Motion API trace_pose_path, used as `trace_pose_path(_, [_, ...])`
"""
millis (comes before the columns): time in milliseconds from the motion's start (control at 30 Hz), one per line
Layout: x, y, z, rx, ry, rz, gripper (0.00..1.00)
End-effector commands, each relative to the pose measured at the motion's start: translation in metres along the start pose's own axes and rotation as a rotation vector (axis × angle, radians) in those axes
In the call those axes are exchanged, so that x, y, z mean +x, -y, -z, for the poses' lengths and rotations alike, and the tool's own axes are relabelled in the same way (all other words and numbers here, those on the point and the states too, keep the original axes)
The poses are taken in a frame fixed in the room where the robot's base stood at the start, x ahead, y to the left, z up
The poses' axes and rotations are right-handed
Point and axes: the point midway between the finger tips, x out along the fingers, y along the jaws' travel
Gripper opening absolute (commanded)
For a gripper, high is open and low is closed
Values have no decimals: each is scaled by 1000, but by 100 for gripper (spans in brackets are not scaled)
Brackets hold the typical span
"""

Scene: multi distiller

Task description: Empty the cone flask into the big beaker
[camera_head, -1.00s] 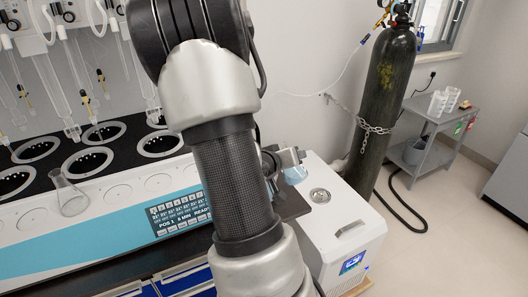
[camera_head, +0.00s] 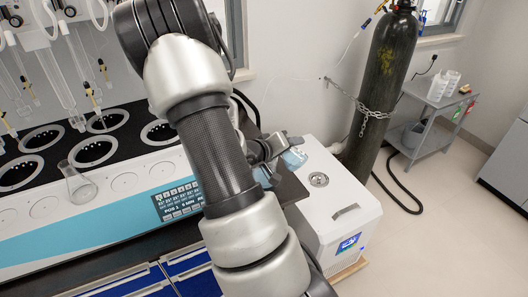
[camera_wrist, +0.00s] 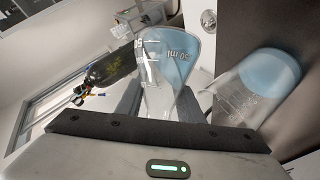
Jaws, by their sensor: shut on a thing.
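My gripper (camera_wrist: 158,105) is shut on a clear cone flask (camera_wrist: 165,65) marked in ml, with blue liquid along one side. The flask is tilted well over, near lying on its side. A clear beaker (camera_wrist: 240,95) with blue liquid stands on the dark bench at the right of the wrist view, below the flask and apart from its body. Whether the flask's mouth is over the beaker cannot be told. In the head view the gripper (camera_head: 283,148) and flask (camera_head: 293,158) are small beyond my arm, which mostly hides the beaker.
An empty-looking cone flask (camera_head: 78,185) stands on the distiller front at left. A white box-shaped machine (camera_head: 338,210) stands right of the bench. A dark gas cylinder (camera_head: 385,95) is chained to the wall. A grey cart (camera_head: 435,120) stands at the far right.

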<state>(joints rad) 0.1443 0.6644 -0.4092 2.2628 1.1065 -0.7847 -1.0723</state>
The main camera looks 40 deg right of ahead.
Motion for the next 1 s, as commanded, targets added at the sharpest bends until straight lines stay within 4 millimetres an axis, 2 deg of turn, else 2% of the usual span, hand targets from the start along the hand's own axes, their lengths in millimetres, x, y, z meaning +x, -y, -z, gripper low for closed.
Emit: trace_pose_path(1000, [0, -4, -2, -124, 35, -52, 7])
